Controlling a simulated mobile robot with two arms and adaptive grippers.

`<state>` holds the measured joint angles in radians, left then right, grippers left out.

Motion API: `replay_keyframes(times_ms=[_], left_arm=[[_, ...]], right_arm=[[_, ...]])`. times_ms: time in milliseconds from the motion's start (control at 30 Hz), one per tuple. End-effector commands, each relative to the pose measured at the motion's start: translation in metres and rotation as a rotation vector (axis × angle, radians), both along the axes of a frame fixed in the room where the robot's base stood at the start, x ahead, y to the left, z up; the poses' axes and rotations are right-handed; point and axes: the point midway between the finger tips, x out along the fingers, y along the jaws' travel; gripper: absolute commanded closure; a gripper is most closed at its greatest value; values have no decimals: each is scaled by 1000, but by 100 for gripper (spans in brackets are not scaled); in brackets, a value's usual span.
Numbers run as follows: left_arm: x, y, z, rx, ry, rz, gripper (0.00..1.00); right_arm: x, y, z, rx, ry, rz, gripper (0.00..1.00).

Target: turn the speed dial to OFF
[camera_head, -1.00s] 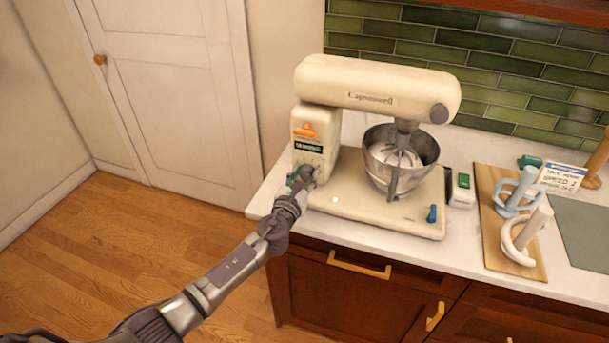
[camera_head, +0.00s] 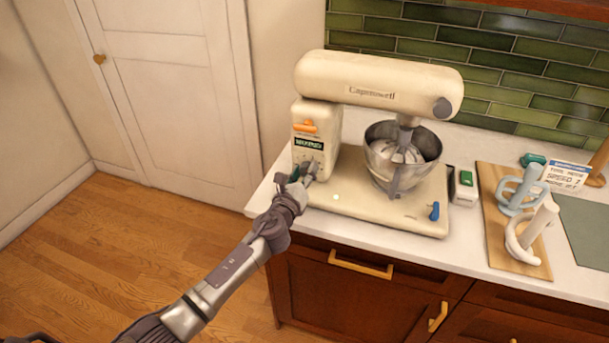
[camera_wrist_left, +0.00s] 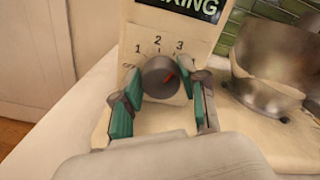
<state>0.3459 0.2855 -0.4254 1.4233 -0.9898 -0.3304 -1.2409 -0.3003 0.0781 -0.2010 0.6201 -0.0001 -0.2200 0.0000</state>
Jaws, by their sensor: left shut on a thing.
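The cream stand mixer (camera_head: 375,80) stands on the counter. Its grey round speed dial (camera_wrist_left: 161,78) is on the panel below the black MIXING label, with 1, 2 and 3 printed above it and small OFF lettering at its left. The dial is mostly hidden in the head view. My right gripper is out of view.
An orange lever (camera_head: 304,126) sits above the label. The steel bowl (camera_head: 401,155) is right of the panel, and a blue lever (camera_head: 434,211) is on the mixer base. A wooden board (camera_head: 512,225) with attachments lies farther right, beside a small sign (camera_head: 566,176).

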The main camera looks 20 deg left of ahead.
Motion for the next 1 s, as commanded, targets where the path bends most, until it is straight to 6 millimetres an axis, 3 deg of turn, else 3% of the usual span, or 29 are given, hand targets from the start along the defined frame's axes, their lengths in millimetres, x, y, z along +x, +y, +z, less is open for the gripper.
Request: replay_keyframes(times_ms=[1000], left_arm=[[0, 2, -5, -968, 34, 1, 92]], right_arm=[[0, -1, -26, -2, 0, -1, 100]])
